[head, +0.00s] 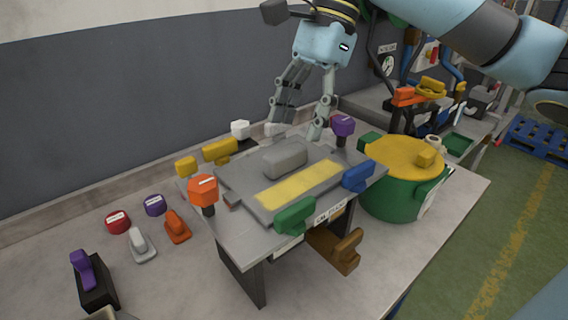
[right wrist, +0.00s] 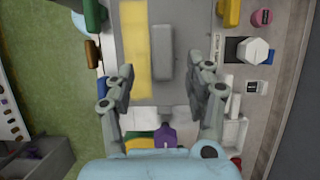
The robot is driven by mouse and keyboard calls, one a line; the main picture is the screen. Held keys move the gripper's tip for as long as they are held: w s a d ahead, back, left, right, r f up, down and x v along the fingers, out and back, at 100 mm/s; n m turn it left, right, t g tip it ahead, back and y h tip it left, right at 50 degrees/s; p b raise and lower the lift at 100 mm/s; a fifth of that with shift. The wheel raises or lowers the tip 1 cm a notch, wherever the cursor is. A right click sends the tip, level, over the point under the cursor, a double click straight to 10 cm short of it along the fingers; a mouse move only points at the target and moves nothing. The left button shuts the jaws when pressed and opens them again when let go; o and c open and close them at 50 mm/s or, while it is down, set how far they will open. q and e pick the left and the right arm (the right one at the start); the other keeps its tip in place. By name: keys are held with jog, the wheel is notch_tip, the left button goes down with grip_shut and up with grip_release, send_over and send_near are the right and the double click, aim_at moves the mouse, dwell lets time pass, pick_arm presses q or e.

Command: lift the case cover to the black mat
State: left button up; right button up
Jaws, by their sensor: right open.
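The case cover (head: 239,184) looks like a flat grey plate with a yellow stripe and a raised grey handle (head: 285,158). It lies on a grey stand. In the right wrist view the cover's yellow stripe (right wrist: 134,45) and the handle (right wrist: 161,53) show beyond my fingers. My right gripper (head: 296,127) is open and empty, pointing down over the far edge of the stand. In the right wrist view its fingers (right wrist: 161,88) are spread wide, near the handle's closer end, with none touching it. My left gripper is not in view.
Coloured clamps and knobs ring the stand, including an orange knob (head: 203,190), a purple knob (head: 342,125) and a green clamp (head: 295,216). A green pot with a yellow lid (head: 400,157) stands right. Several small knobs and a black block (head: 97,286) lie left.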

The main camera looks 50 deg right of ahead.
aim_at(286, 150)
jog(key=x, duration=0.5)
jog(key=shift+w, duration=0.15)
jog(key=shift+f, duration=0.1)
jog(key=shift+c, duration=1.5)
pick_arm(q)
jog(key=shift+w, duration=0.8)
pick_arm(e)
grip_shut()
